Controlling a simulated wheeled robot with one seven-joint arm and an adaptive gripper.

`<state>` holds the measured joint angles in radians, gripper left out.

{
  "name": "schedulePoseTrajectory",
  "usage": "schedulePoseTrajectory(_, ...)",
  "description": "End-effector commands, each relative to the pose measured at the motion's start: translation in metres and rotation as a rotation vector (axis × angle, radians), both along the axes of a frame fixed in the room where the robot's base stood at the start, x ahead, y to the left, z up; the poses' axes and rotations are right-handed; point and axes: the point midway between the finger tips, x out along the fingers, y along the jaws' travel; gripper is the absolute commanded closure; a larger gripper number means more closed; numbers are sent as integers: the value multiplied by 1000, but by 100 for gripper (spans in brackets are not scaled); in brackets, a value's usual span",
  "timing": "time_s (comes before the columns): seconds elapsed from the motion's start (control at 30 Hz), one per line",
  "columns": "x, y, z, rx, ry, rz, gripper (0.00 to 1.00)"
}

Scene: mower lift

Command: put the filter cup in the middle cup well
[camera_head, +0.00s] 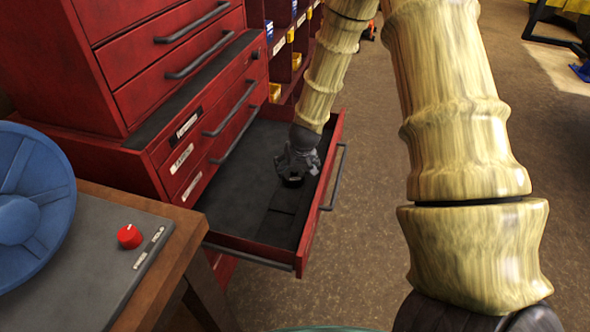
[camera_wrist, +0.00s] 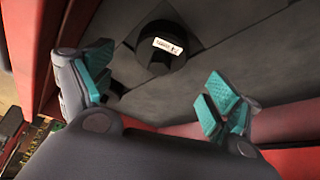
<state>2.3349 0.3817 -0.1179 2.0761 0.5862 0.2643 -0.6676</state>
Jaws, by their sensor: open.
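A small black cup with a white label (camera_wrist: 168,46) is in the open drawer, on or in a dark panel. The label's text is too small to read. In the head view, the cup (camera_head: 292,181) is just below my gripper (camera_head: 296,163) and partly hidden by it. In the wrist view, my gripper (camera_wrist: 158,90) is open, with its teal pads wide apart and nothing between them. The cup lies beyond the fingertips. I cannot tell whether the cup sits in a well or which well it is.
The red drawer (camera_head: 322,200) is pulled out from a red tool cabinet (camera_head: 130,60), and its walls surround my gripper. A bench (camera_head: 95,260) with a red knob (camera_head: 130,236) and a blue wheel (camera_head: 30,190) stands at left.

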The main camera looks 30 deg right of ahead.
Motion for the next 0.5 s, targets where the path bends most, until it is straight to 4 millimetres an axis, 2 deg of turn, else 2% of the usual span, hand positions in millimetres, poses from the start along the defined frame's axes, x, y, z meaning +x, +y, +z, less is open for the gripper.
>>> schedulePoseTrajectory(0.2, -13, 5, 33, -1, -1, 1, 10)
schedulePoseTrajectory(0.5, -24, 9, 58, 0, 0, 1, 10)
